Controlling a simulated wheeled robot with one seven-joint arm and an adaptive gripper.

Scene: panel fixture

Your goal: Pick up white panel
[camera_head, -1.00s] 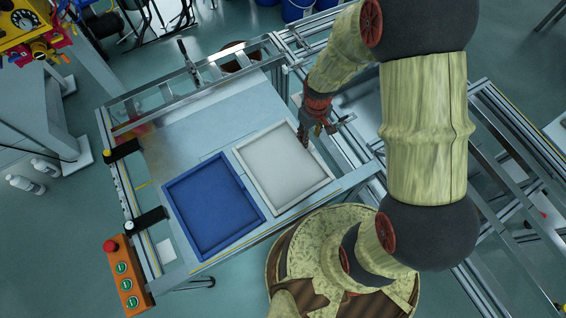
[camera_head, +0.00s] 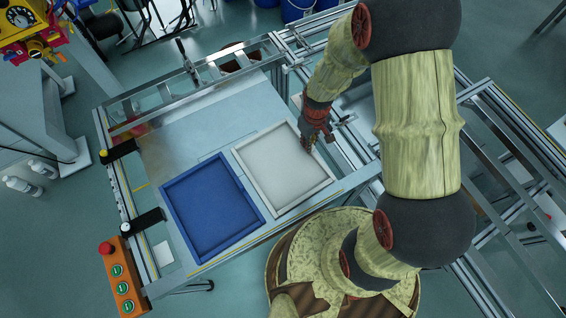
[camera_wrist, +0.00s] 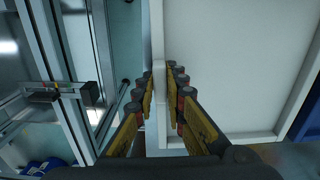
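The white panel (camera_head: 284,166) is a shallow tray-like piece with a raised rim, lying flat on the fixture table to the right of the blue panel (camera_head: 211,205). My gripper (camera_head: 308,146) points down at the white panel's right rim. In the wrist view my gripper (camera_wrist: 161,76) has its two fingers apart, one on each side of the white panel's rim (camera_wrist: 157,45). The right finger is over the panel's inner side, the left finger outside it. No firm contact can be made out. The blue panel shows at the wrist view's right edge (camera_wrist: 304,100).
The fixture table (camera_head: 200,125) has a metal frame with rails around it. Black clamps (camera_head: 145,220) sit on its left side. An orange button box (camera_head: 122,278) stands at the front left corner. The table behind the panels is clear.

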